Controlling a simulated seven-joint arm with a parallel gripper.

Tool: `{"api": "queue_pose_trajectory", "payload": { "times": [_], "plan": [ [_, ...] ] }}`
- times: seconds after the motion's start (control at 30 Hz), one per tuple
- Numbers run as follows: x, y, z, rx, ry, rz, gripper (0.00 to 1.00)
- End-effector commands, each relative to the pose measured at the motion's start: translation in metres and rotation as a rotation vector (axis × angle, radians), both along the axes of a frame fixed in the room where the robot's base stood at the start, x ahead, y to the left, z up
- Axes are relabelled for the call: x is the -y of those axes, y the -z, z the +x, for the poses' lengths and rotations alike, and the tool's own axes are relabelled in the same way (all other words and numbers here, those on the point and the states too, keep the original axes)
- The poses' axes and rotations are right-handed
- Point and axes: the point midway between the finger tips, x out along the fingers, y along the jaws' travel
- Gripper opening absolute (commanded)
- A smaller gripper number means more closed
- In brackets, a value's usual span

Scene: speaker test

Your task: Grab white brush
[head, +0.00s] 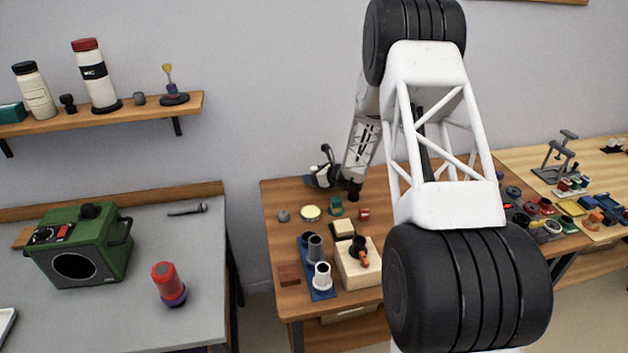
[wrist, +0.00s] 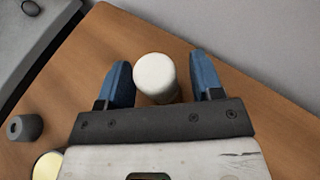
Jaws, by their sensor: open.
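A white, round-ended cylinder (wrist: 155,78) stands out between my fingers in the wrist view. It may be the white brush, but no bristles show, so I cannot tell. My gripper (wrist: 160,66) is open, with one blue finger on each side of it. The left finger looks very close to the cylinder, and a wider gap shows on the right. Whether a finger touches it is unclear. In the head view my gripper (head: 315,180) is over the back left corner of the wooden table (head: 290,250).
A grey knob (head: 284,216) and a yellow-topped disc (head: 310,213) lie close to my gripper. A blue tray (head: 321,292) with cups and a wooden block (head: 359,272) stand nearer the front. A grey table (head: 190,245) at left bears a green box (head: 110,243).

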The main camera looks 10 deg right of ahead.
Motion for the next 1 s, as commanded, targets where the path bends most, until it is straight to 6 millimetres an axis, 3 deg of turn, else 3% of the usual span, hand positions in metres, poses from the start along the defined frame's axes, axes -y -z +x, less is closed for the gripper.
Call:
{"api": "queue_pose_trajectory", "payload": {
  "times": [0.2, 0.57, 1.0],
  "plan": [
    [0.0001, 0.0, -0.0001, 0.0, 0.0, 0.0, 0.6],
    [0.0001, -0.0001, -0.0001, 0.0, 0.0, 0.0, 0.05],
    [0.0001, -0.0074, 0.0001, 0.002, -0.001, -0.001, 0.05]
  ]
}}
